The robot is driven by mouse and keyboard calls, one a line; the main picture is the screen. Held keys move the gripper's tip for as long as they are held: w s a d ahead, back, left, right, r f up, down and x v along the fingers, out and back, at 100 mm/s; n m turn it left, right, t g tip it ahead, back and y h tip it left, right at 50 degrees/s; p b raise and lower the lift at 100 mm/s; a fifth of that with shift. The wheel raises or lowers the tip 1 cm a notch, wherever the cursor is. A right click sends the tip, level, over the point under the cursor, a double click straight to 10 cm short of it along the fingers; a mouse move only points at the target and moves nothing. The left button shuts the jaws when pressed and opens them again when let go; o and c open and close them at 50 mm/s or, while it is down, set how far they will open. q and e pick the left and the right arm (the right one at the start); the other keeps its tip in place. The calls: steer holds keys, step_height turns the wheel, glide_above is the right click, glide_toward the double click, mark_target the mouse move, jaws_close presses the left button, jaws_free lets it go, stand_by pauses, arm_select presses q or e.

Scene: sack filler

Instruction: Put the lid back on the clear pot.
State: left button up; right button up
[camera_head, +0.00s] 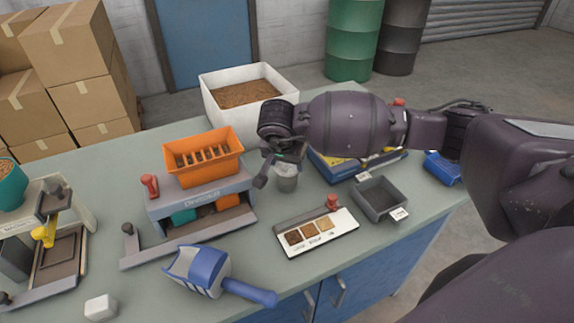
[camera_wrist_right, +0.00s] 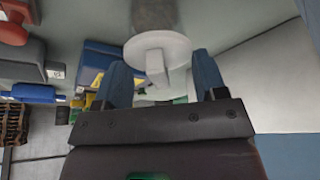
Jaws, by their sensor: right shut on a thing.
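The clear pot (camera_head: 287,183) stands on the bench near the middle of the head view, with greyish see-through walls. My right gripper (camera_head: 282,160) is right above its top. In the right wrist view my right gripper (camera_wrist_right: 162,78) is shut on the upright tab of the white round lid (camera_wrist_right: 147,45). The lid's disc lies beyond the fingertips. The lid is hardly visible in the head view, where the gripper covers it. I cannot tell whether the lid touches the pot's rim. My left gripper is not in view.
Left of the pot stands an orange bin (camera_head: 203,160) on a dispenser. A white tub (camera_head: 235,118) is behind, a grey tray (camera_head: 380,199) at right, a sample card (camera_head: 318,232) in front. A blue scoop (camera_head: 205,270) lies front left. Open bench surface lies between them.

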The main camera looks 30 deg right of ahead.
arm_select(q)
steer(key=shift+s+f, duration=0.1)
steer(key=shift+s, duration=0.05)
arm_select(e)
steer(key=shift+r, duration=0.55)
arm_select(q)
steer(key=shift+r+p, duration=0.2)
steer(key=shift+p, duration=0.15)
arm_select(e)
step_height(320, 180, up, 19)
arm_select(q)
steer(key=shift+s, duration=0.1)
